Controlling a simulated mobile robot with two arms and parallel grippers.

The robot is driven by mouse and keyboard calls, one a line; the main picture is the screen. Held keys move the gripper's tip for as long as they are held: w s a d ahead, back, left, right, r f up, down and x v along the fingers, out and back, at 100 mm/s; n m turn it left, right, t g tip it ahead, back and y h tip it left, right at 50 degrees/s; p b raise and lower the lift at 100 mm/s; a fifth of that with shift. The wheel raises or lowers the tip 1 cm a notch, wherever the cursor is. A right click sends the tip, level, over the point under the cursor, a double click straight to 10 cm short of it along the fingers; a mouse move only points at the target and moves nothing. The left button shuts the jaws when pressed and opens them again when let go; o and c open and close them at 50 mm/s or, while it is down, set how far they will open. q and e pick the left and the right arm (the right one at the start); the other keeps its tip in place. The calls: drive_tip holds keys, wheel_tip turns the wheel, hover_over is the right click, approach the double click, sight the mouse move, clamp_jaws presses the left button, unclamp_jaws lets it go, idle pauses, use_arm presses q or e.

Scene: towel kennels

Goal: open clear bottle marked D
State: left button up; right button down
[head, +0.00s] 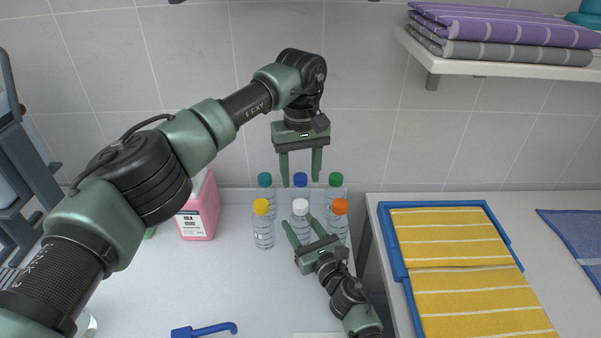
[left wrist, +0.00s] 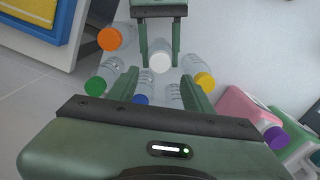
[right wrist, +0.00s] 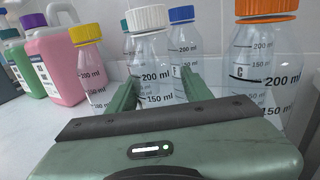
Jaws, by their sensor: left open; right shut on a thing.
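Several clear bottles stand in two rows on the counter. The white-capped bottle (head: 301,228) is front middle; its white cap also shows in the left wrist view (left wrist: 160,62) and its body in the right wrist view (right wrist: 152,70). I cannot read a D on any bottle. My right gripper (head: 297,230) is shut around the white-capped bottle's body. My left gripper (head: 300,180) is open and empty, pointing down above the bottles, near the blue cap (head: 300,180) in the picture. In the right wrist view the blue-capped bottle (right wrist: 183,50) seems marked F.
Yellow-capped (head: 263,226), orange-capped (head: 339,222), teal-capped (head: 265,184) and green-capped (head: 335,186) bottles crowd around. A pink jug (head: 200,212) stands left. A blue tool (head: 205,330) lies in front. A blue tray (head: 393,250) holds yellow towels right. The front counter is mostly clear.

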sight(300, 203)
use_arm(q)
drive_tip(key=m, duration=0.3)
drive_tip(key=shift+f, duration=0.25)
wheel_tip(300, 203, down, 8)
drive_tip(key=shift+r, duration=0.25)
clamp_jaws()
drive_tip(key=n, duration=0.5)
drive_tip(key=shift+n, duration=0.4)
drive_tip(key=n, duration=0.6)
drive_tip(key=shift+n, duration=0.3)
drive_tip(key=n, duration=0.6)
drive_tip(key=shift+r, duration=0.1)
drive_tip(key=n, duration=1.3)
drive_tip(key=shift+n, duration=0.3)
drive_tip(key=n, duration=2.1)
drive_tip(key=shift+r+n, duration=0.1)
drive_tip(key=shift+n, duration=0.3)
